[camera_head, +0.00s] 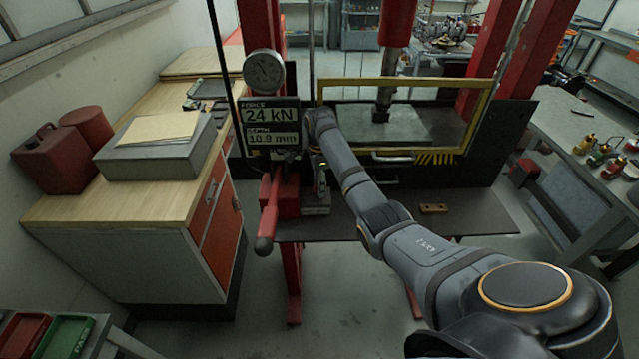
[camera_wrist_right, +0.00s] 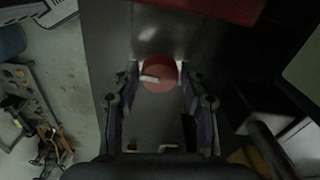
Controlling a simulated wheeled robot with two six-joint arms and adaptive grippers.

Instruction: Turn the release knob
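The release knob (camera_wrist_right: 153,80) is a round red disc with a pale mark across its face. In the right wrist view it lies between the two fingertips of my right gripper (camera_wrist_right: 160,74), one on each side. Whether the fingers press on it or stand just clear cannot be told. In the head view my right arm reaches to the press, beside the gauge display (camera_head: 271,127). The knob cannot be made out there, and the fingers are not clear. My left gripper is not in view.
The display reads 24 kN and 10.9 mm, with a round dial (camera_head: 264,70) above. A red lever (camera_head: 269,215) hangs left of my arm. A yellow frame (camera_head: 478,112) surrounds the press opening. A wooden bench (camera_head: 75,210) stands left, and a grey table (camera_head: 570,125) stands right.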

